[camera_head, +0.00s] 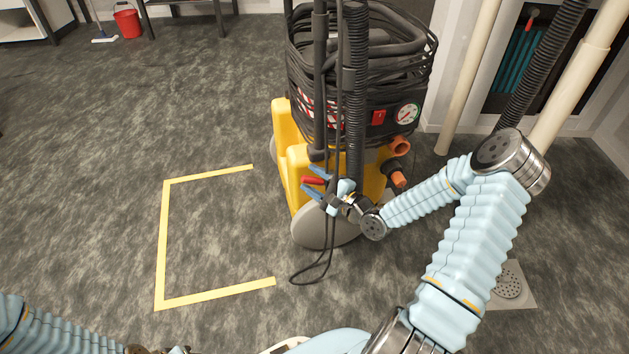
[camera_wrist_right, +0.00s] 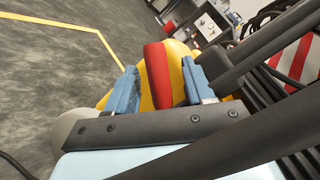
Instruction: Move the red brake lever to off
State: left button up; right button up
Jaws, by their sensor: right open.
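The red brake lever (camera_head: 313,181) is on the lower side of the yellow machine (camera_head: 284,122), above its grey wheel (camera_head: 318,228). My right gripper (camera_head: 314,182) is open, with one blue finger above the lever and one below it in the head view. In the right wrist view the red lever (camera_wrist_right: 158,76) lies between the two blue fingers (camera_wrist_right: 160,88), and I cannot tell whether either finger touches it. The base of the lever is hidden there by the gripper's dark bar. My left arm (camera_head: 60,335) shows at the bottom left; its fingers are not clearly visible.
Black hoses and a hanging cable loop (camera_head: 312,278) run close beside my right gripper. Yellow floor tape (camera_head: 163,240) marks an open area left of the machine. Pale pipes (camera_head: 470,75) stand at the right, and a floor drain (camera_head: 509,284) lies below them. A red bucket (camera_head: 128,22) stands far back.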

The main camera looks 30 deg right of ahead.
jog(key=shift+c, duration=0.3)
grip_shut()
